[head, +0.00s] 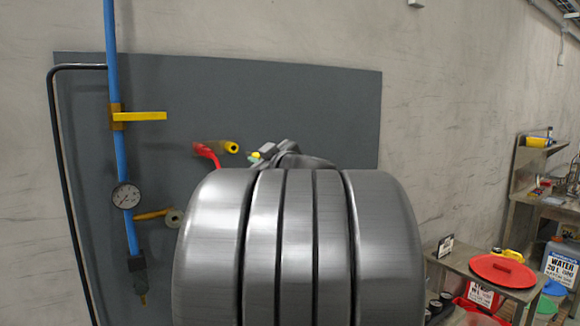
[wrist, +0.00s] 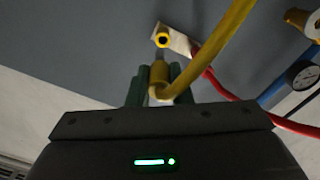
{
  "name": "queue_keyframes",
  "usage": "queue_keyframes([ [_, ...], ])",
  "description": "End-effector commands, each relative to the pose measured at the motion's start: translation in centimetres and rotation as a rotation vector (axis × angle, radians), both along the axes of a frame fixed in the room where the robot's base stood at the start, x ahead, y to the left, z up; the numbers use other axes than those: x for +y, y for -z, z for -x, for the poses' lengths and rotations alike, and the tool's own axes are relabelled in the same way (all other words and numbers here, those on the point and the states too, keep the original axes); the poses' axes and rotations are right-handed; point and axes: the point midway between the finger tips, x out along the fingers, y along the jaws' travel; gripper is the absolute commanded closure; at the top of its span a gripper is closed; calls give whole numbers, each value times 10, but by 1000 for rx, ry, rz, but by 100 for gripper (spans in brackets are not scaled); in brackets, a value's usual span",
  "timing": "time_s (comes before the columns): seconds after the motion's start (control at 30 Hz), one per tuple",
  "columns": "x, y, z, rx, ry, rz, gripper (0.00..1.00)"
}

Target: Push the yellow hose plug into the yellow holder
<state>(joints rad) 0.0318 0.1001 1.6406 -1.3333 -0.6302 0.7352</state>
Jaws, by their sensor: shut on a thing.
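The yellow hose plug (wrist: 158,75) is held between the two green fingers of my gripper (wrist: 160,86) in the wrist view. Its yellow hose (wrist: 215,50) bends away to the upper right. My arm hides most of the gripper and hose there.
A red hose (head: 207,153) hangs close left of the holder. A blue pipe (head: 117,155) with a yellow lever (head: 140,116) and a gauge (head: 125,195) runs down the panel's left side. A small round fitting (head: 173,217) sits lower. Benches with containers stand at right.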

Motion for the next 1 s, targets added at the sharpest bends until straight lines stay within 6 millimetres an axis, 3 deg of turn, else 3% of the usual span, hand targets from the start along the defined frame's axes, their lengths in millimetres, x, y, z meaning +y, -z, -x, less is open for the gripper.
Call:
queue_keyframes([
  [0.13,9,-3,2,-6,-14,9,100],
  [0.6,10,-6,2,-14,-15,23,100],
  [1.0,30,-4,-28,-15,-16,24,100],
])
